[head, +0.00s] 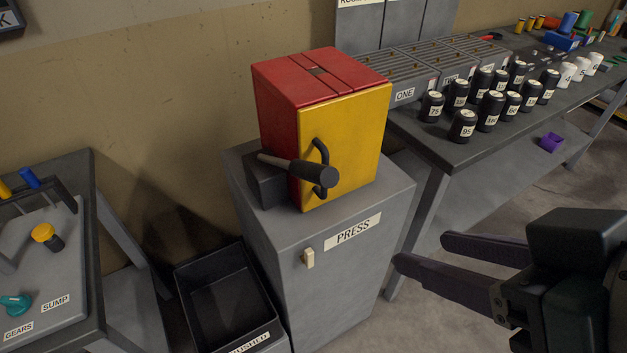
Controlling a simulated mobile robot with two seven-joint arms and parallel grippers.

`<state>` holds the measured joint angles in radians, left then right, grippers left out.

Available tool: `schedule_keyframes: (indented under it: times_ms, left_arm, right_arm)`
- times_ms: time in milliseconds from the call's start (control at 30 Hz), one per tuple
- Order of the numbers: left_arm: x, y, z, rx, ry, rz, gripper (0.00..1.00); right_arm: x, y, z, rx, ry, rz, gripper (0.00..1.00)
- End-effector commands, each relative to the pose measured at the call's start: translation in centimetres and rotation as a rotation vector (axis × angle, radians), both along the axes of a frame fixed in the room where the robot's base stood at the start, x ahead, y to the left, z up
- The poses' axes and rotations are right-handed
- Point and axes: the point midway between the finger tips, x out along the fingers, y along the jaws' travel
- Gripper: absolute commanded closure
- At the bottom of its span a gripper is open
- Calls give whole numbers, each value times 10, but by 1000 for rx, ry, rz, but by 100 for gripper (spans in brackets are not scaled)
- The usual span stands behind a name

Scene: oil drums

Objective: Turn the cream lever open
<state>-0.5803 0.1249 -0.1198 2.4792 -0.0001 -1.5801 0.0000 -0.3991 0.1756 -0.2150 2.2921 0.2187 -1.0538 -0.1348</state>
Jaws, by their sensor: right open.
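The small cream lever (308,258) sits on the front of the grey press cabinet (334,290), left of the PRESS label (352,229). It stands roughly upright. My right gripper (420,250) is open and empty, to the right of the cabinet and apart from the lever. Its two dark fingers point left toward the cabinet. My left gripper is not in view.
A black bin (228,300) is at lower left. A workbench (440,150) with black canisters is at right. A table (96,215) stands left.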

Motion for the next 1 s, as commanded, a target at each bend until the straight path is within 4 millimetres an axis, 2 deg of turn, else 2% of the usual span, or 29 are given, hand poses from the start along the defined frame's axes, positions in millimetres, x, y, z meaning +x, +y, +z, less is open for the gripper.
schedule_keyframes:
  times_ms: [33,300,800,900,1000]
  left_arm:
    - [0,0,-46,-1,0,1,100]
    - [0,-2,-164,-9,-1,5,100]
    - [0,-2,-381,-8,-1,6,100]
    - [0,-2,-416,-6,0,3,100]
    - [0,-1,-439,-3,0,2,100]
  right_arm:
    - [7,4,-42,14,-33,13,50]
    - [39,27,-132,100,-218,68,50]
    - [86,50,-289,251,-545,101,50]
    - [92,51,-312,275,-600,96,50]
    - [97,50,-328,293,-643,90,50]
